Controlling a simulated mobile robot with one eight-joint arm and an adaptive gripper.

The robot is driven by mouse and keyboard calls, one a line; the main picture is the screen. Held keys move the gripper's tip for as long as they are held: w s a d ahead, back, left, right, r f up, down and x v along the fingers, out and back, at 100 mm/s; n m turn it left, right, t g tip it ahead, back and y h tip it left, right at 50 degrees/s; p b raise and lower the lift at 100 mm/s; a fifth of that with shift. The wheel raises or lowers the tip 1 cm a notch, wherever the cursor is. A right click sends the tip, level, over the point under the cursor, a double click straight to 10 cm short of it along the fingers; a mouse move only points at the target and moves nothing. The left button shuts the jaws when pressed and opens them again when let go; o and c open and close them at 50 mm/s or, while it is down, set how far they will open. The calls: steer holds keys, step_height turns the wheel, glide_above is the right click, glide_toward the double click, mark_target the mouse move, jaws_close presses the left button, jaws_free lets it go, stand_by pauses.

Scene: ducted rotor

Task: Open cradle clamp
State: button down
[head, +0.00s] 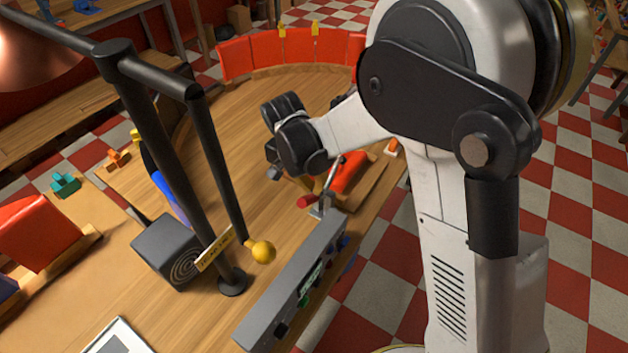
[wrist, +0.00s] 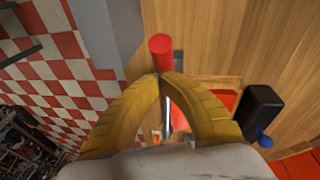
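The clamp's red handle (head: 307,201) shows in the head view beside a small metal bracket, near the table's right edge. In the wrist view the red handle (wrist: 160,46) stands just past my fingertips. A thin metal piece shows between my yellow fingers below it. My gripper (wrist: 163,75) has its curved fingertips drawn together, with almost no gap, right at the handle's lower end. I cannot tell whether they touch it. In the head view my gripper's fingers are mostly hidden behind the dark wrist. A red-orange cradle part (head: 351,172) lies to the right of the handle.
A long grey control box (head: 287,285) lies along the table's right edge. A black post with a yellow ball (head: 263,252) and a dark speaker-like box (head: 172,250) stand left of it. A low red wall (head: 250,55) curves along the far edge. The middle tabletop is clear.

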mark_target(306, 198)
stand_by(0.3)
steer(key=shift+s+a+f+t+h+b, duration=0.2)
steer(key=shift+s+t+h+b, duration=0.1)
steer(key=shift+b, duration=0.2)
steer(key=shift+s+a+f+b, duration=0.15)
steer(key=shift+f+b, duration=0.1)
steer(key=shift+b, duration=0.1)
steer(key=shift+s+a+f+t+h+b, duration=0.2)
steer(key=shift+s+f+t+h+b, duration=0.2)
steer(key=shift+b, duration=0.2)
steer(key=shift+s+a+f+t+h+b, duration=0.2)
steer(key=shift+f+t+h+b, duration=0.15)
steer(key=shift+t+b, duration=0.2)
steer(key=shift+s+a+f+b, duration=0.2)
steer(key=shift+f+b, duration=0.25)
steer(key=shift+b, duration=0.05)
steer(key=shift+s+a+f+b, duration=0.2)
steer(key=shift+f+b, duration=0.2)
steer(key=shift+b, duration=0.1)
